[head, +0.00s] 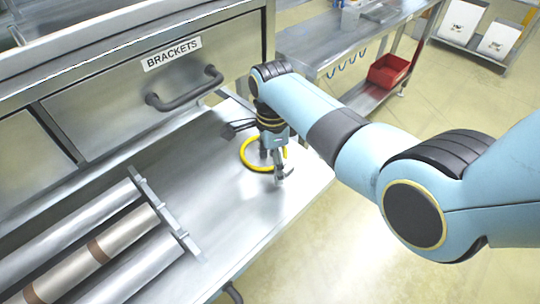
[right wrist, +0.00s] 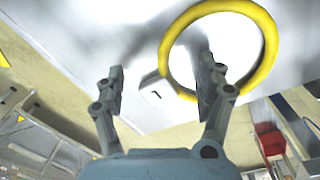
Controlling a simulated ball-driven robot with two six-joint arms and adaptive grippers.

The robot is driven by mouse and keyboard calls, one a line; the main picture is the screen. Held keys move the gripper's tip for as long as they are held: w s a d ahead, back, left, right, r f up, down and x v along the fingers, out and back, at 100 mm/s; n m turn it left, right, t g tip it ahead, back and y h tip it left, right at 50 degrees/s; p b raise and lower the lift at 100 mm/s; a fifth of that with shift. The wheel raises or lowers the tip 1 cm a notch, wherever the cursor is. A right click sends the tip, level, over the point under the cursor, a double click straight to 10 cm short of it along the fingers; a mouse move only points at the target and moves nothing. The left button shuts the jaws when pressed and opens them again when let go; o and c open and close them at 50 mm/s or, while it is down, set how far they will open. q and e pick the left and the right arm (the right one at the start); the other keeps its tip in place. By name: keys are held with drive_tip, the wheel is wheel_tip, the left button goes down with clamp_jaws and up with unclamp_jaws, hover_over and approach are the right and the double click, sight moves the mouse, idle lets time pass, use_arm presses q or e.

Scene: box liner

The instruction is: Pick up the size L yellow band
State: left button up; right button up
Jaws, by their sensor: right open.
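The yellow band (head: 243,154) is a ring lying on the steel shelf (head: 215,205) below the drawer. It also shows at the upper right of the right wrist view (right wrist: 269,45). A small grey tag (right wrist: 155,92) with a dark mark sits by its rim; the mark is too small to read surely. My right gripper (head: 272,165) points down at the band, open and empty. In the right wrist view its fingers (right wrist: 160,75) are spread; one overlaps the ring's opening, the other is outside its left side. Contact cannot be told. My left gripper is not in view.
A drawer labelled BRACKETS (head: 172,54) with a dark handle (head: 185,92) is above the shelf. Several rollers (head: 100,246) fill the shelf's front left. A cart with a red bin (head: 388,70) stands behind. The shelf's right edge is close to the band.

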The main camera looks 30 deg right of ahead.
clamp_jaws()
idle(0.5)
drive_tip(key=shift+r, duration=0.1)
